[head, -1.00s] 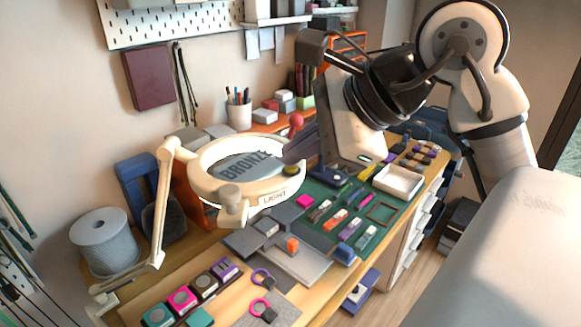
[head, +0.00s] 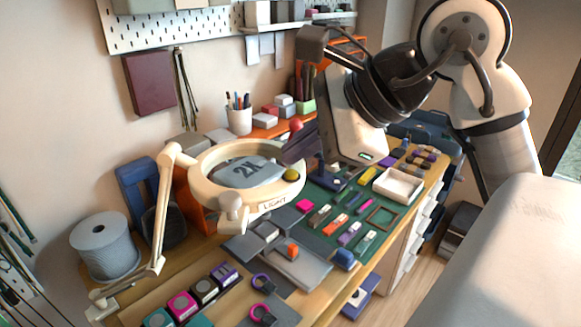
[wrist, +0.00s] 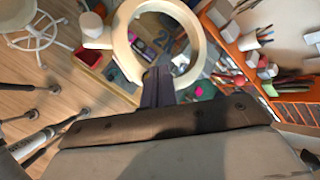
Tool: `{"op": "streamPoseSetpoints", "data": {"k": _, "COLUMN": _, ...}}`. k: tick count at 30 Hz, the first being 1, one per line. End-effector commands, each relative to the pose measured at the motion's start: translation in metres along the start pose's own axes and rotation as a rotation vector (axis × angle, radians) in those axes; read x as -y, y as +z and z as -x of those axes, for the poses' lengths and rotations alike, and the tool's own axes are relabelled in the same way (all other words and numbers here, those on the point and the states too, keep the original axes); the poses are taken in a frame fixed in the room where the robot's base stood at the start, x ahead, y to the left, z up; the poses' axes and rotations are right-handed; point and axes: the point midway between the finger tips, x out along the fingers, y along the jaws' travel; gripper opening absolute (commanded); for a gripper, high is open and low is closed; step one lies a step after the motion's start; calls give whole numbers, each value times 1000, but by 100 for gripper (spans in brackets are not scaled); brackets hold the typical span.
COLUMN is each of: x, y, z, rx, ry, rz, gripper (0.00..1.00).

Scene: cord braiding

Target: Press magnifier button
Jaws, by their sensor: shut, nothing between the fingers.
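The magnifier is a cream ring lamp (head: 207,196) on a jointed arm, marked LIGHT on its front rim. Its grey lens (head: 248,171) shows large dark characters that read like "2X". A round yellow button (head: 291,175) sits on the ring's right side. My gripper (head: 288,157) is shut and empty, with its dark fingers just above and behind the button. A small gap seems to show between them. In the wrist view the shut fingers (wrist: 158,76) reach over the edge of the ring (wrist: 196,38), and the button is hidden there.
A green mat (head: 318,232) with small coloured pieces lies right of the lamp. A white tray (head: 418,188) is beyond it. A red ball (head: 296,125) stands behind my fingers. A cord spool (head: 103,245) is at the left, a pen cup (head: 240,120) at the back.

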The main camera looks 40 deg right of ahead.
Motion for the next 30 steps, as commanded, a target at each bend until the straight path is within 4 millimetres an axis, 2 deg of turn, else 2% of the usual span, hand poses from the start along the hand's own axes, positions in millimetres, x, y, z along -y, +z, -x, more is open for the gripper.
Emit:
{"op": "streamPoseSetpoints", "data": {"k": 16, "x": 28, "y": 28, "z": 38, "rx": 1, "ry": -1, "rz": 0, "gripper": 0}}
{"op": "streamPoseSetpoints", "data": {"k": 30, "x": 29, "y": 29, "z": 40, "rx": 0, "ry": 0, "rz": 0, "gripper": 0}}
